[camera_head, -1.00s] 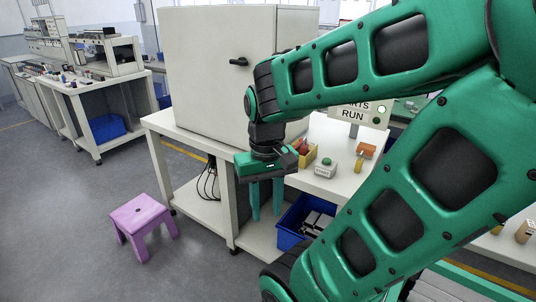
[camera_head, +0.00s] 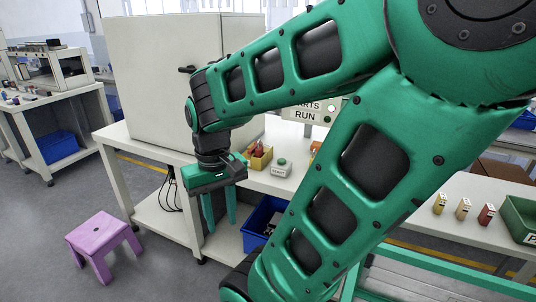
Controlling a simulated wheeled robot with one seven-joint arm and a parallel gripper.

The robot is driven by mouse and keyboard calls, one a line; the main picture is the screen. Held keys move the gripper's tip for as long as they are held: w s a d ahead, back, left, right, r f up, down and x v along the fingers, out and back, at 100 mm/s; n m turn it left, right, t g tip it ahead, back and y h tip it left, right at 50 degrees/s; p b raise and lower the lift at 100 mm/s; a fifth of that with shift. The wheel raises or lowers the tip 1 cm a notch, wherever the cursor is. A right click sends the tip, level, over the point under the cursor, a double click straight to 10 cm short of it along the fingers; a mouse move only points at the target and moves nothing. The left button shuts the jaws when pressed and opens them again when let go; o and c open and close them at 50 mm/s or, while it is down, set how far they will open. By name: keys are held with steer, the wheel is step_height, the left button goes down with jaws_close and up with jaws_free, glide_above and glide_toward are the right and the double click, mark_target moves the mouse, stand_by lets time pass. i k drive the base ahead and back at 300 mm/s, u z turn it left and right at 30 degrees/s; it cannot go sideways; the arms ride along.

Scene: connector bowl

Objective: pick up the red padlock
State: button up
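My gripper (camera_head: 221,226) points down in front of the bench with the big cabinet. Its two teal fingers are apart with nothing between them. I cannot surely make out a red padlock. A small red item (camera_head: 486,214) stands on the right-hand bench, with a pale top part. It is too small to tell if it is a padlock. Another red thing (camera_head: 259,148) lies in a yellow bin (camera_head: 261,161) on the cabinet bench, partly hidden. My gripper is in front of and below that bin, far left of the red item.
Two small yellowish items (camera_head: 440,203) (camera_head: 463,208) stand beside the red one, left of a green bin (camera_head: 520,218). A white box with a green button (camera_head: 282,168) is near the yellow bin. A purple stool (camera_head: 104,238) stands on the floor. A blue bin (camera_head: 262,222) is under the bench.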

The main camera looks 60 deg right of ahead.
mark_target(259, 150)
steer(key=k, duration=0.85)
steer(key=z, duration=0.5)
steer(key=i, duration=1)
steer(key=u, duration=0.05)
